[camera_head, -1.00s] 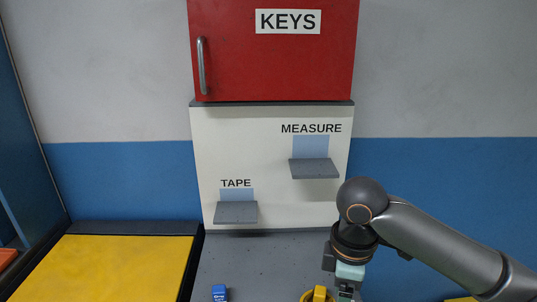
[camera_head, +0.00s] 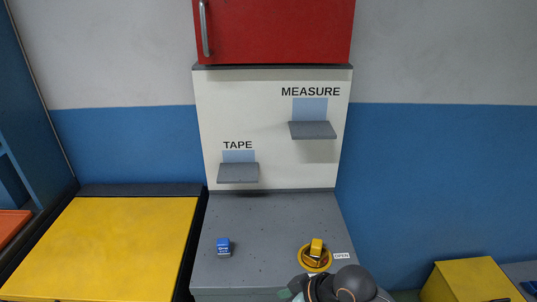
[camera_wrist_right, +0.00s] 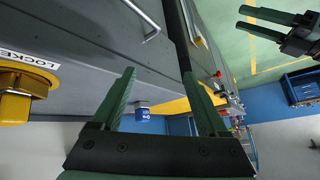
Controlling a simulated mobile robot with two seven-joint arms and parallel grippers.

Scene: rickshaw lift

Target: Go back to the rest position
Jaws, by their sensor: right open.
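My right gripper (camera_wrist_right: 167,78) is open in the right wrist view, with two green fingers apart and nothing between them. In the head view my right arm shows only at the bottom edge, below the yellow knob (camera_head: 316,250); its fingers are mostly hidden. The knob sits on a round yellow base beside an OPEN label, and it also shows at the left of the right wrist view (camera_wrist_right: 15,105). My left gripper (camera_wrist_right: 245,18) shows at the top right of the right wrist view, fingers apart and empty. The head view does not show it.
A small blue box (camera_head: 223,247) stands on the grey top (camera_head: 265,220). Behind are the TAPE shelf (camera_head: 238,173), the MEASURE shelf (camera_head: 312,130) and a red cabinet (camera_head: 275,30). Yellow surfaces lie left (camera_head: 125,240) and right (camera_head: 470,280).

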